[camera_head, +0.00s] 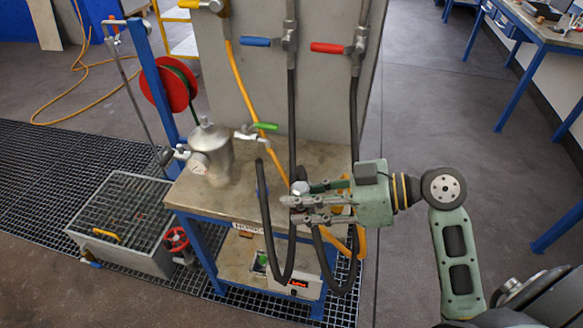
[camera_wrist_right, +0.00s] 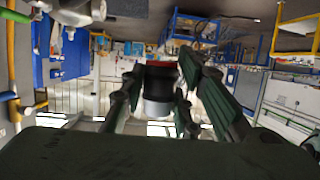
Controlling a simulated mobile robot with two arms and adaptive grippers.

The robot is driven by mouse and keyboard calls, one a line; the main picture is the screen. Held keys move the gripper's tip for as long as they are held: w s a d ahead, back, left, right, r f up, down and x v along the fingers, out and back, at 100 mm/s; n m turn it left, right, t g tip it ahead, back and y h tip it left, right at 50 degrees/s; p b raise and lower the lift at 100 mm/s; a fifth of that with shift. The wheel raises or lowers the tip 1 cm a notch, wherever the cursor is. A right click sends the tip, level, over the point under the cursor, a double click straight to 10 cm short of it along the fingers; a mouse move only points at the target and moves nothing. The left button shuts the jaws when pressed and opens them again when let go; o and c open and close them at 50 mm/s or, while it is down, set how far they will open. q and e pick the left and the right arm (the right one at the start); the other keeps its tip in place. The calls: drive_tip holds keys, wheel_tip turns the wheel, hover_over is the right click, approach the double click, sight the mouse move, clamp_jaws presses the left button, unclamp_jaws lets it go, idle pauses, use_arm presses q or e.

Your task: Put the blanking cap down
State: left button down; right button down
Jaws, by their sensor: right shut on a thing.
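My right gripper (camera_head: 292,207) comes in from the right and is over the right part of the stand's worktop. It is shut on a small cap with a grey, metallic look (camera_head: 300,187), partly hidden by the fingers. In the right wrist view the held piece (camera_wrist_right: 158,107) shows as a pale metal cylinder with a dark band, between the two fingers (camera_wrist_right: 160,80). I take it to be the blanking cap. Whether it touches the worktop (camera_head: 224,205) I cannot tell. My left gripper is not in view.
A metal vessel (camera_head: 212,155) with a gauge and a green-handled valve (camera_head: 264,127) stands on the worktop's left. Dark hoses (camera_head: 266,215) and a yellow hose (camera_head: 243,90) hang close by the gripper. A grated tank (camera_head: 125,215) stands on the floor at left.

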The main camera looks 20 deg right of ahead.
drive_tip(key=a+r+n+g+y, duration=0.2)
drive_tip(key=a+r+n+g, duration=0.5)
drive_tip(key=a, duration=0.5)
drive_tip(key=shift+w+a+f+n+g+h, duration=0.6)
drive_tip(key=shift+w+a+f+n+g, duration=1.7)
drive_tip(key=shift+g, duration=1.1)
drive_tip(key=s+d+r+m+t+y, duration=0.1)
drive_tip(key=s+d+r+m+t, duration=0.65)
drive_tip(key=d+r+t, duration=0.2)
drive_tip(key=w+a+m+t+h, duration=0.2)
drive_tip(key=w+a+m+t, duration=0.3)
drive_tip(key=w+a, duration=0.5)
drive_tip(key=s+d+f+n+g+h, duration=0.1)
drive_tip(key=s+d+f+n+g, duration=0.1)
drive_tip(key=f+n+g, duration=0.3)
drive_tip(key=s+d+f+n+g+h, duration=0.1)
drive_tip(key=f+n+g, duration=0.4)
drive_tip(key=n+g, duration=0.7)
drive_tip(key=shift+s+d+f+g, duration=0.25)
drive_tip(key=shift+s+d+g, duration=0.35)
drive_tip(key=shift+g, duration=0.35)
drive_tip(key=shift+a, duration=0.1)
